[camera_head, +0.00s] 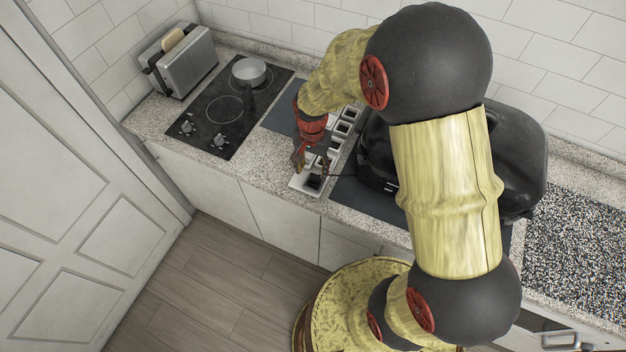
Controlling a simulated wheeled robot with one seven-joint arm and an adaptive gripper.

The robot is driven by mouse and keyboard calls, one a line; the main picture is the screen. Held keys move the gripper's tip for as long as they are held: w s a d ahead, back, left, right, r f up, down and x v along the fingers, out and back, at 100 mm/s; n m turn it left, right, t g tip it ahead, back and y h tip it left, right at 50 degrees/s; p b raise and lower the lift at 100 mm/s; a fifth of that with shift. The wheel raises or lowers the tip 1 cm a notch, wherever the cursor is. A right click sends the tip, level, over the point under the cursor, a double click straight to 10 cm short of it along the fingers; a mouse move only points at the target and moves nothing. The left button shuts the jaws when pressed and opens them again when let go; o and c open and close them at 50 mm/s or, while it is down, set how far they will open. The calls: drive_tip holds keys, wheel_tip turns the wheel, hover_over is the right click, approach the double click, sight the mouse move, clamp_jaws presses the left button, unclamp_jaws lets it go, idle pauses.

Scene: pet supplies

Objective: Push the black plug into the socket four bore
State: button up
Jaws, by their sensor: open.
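A white socket strip (338,140) lies on the counter, running from the back toward the front edge, with several dark square sockets along it. A small black piece, seemingly the black plug (313,181), is at the strip's front end. I cannot tell whether it sits in a bore or only rests there. A thin dark cord seems to run from near it to the right. My gripper (300,160) is open and points down just behind and left of the black piece, over the strip's front part. My wrist hides some of the strip's middle, and socket numbers are not readable.
A black appliance (378,150) stands close to the strip's right, partly behind my arm. A cooktop (218,108) with a grey pot (249,71) and a toaster (181,62) are at left. Bare counter (262,160) lies left of the strip. The counter's front edge is near.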

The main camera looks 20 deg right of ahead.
sight(314, 175)
drive_tip(key=shift+w+d+f, duration=0.1)
drive_tip(key=shift+d+f, duration=0.1)
drive_tip(key=shift+f, duration=1.2)
drive_tip(key=shift+d+f, duration=0.2)
drive_tip(key=shift+f, duration=1.15)
drive_tip(key=shift+c, duration=1.4)
drive_tip(key=c, duration=0.9)
